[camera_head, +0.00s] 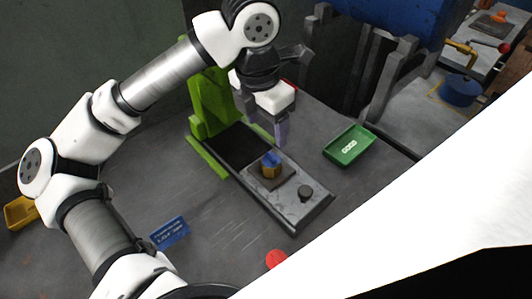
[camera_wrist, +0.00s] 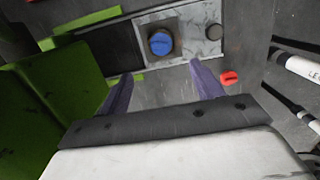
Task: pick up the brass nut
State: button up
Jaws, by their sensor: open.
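The brass nut (camera_head: 271,171), a small golden block with a blue top, sits on a square pad on the grey plate (camera_head: 292,212) of the small green-framed press. In the wrist view the nut (camera_wrist: 160,44) shows mostly its blue top inside a dark round rim, ahead of my fingers. My gripper (camera_head: 267,130) is open and empty, pointing down above and behind the nut in the head view. Its two purple fingers stand wide apart in the wrist view (camera_wrist: 158,76), and neither touches the nut.
The green press frame (camera_head: 208,103) stands left of my gripper. A dark knob (camera_head: 305,192) is on the plate beside the nut. A green tray (camera_head: 342,158) lies to the right. A blue card (camera_head: 170,232) and a red object (camera_head: 277,259) lie nearer. Grey table around the card is clear.

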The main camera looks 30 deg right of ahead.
jog(key=f+b, duration=0.1)
jog(key=f, duration=0.3)
jog(key=d+f+b, duration=0.1)
jog(key=f+b, duration=0.1)
jog(key=f, duration=0.2)
jog(key=f+b, duration=0.2)
jog(key=f, duration=0.2)
jog(key=shift+d+f, duration=0.2)
jog(key=shift+d, duration=0.05)
jog(key=shift+c, duration=0.4)
jog(key=c, duration=1.2)
jog(key=shift+r, duration=0.1)
jog(key=shift+c, duration=0.6)
jog(key=shift+w+r, duration=0.1)
